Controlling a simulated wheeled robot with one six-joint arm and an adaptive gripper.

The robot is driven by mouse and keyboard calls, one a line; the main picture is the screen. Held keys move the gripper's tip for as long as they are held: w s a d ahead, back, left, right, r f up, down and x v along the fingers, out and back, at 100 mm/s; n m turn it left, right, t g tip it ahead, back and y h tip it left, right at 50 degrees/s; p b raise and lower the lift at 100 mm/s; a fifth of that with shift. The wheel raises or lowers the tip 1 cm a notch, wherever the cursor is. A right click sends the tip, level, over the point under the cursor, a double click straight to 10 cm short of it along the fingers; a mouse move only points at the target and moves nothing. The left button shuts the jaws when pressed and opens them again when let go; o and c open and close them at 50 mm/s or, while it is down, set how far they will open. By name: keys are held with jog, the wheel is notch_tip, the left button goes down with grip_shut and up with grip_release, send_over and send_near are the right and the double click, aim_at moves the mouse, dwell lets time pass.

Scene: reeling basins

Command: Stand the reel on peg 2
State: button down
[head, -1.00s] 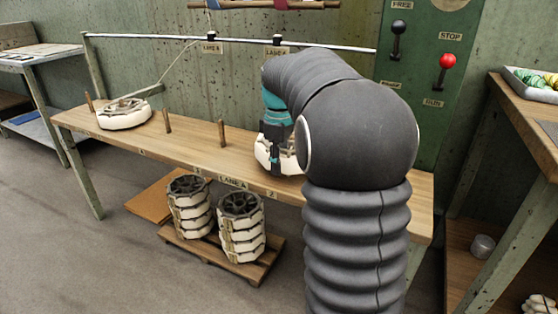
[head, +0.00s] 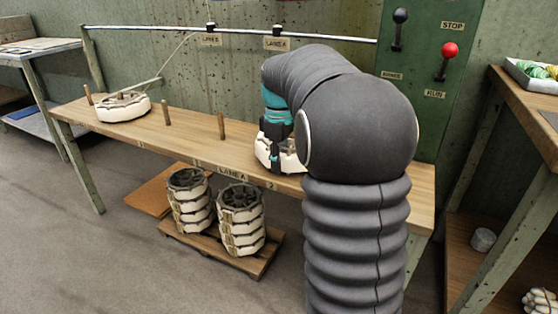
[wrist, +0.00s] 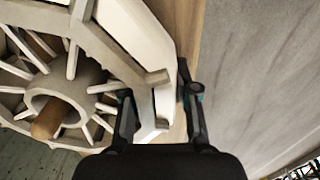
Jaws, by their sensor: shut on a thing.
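The reel (head: 265,154) is a cream, many-sided ring with spokes, low over the bench top near the label "2" (head: 272,186). My gripper (head: 275,163) is shut on its rim; my arm hides the reel's right part. In the wrist view my gripper (wrist: 156,98) has one finger on each side of the reel's rim (wrist: 148,42). There a wooden peg (wrist: 47,121) shows inside the reel's hub (wrist: 62,88). I cannot tell whether the reel's underside touches the bench.
The bench (head: 190,135) carries bare pegs (head: 167,113) and (head: 221,125) and another reel (head: 123,107) at its left end. Stacked reels (head: 240,220) stand on a pallet (head: 262,265) in front. A lever panel (head: 430,75) is behind my arm; a table (head: 530,120) is at right.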

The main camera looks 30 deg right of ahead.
jog(key=c, duration=0.8)
grip_release()
notch_tip(320, 180, up, 11)
jog(key=shift+r, duration=0.1)
jog(key=shift+s+r, duration=0.1)
jog(key=shift+r, duration=0.35)
jog(key=s+a+f+m+t+p, duration=0.1)
jog(key=s+a+f+m+t, duration=0.1)
jog(key=s, duration=0.6)
jog(key=s+a+f+m+t+p, duration=0.1)
jog(key=s+a+f+m, duration=0.2)
jog(key=s+a, duration=0.4)
jog(key=s+a+f+m+t+p, duration=0.2)
jog(key=s+a+f, duration=0.3)
jog(key=s, duration=0.6)
jog(key=shift+m+t, duration=0.3)
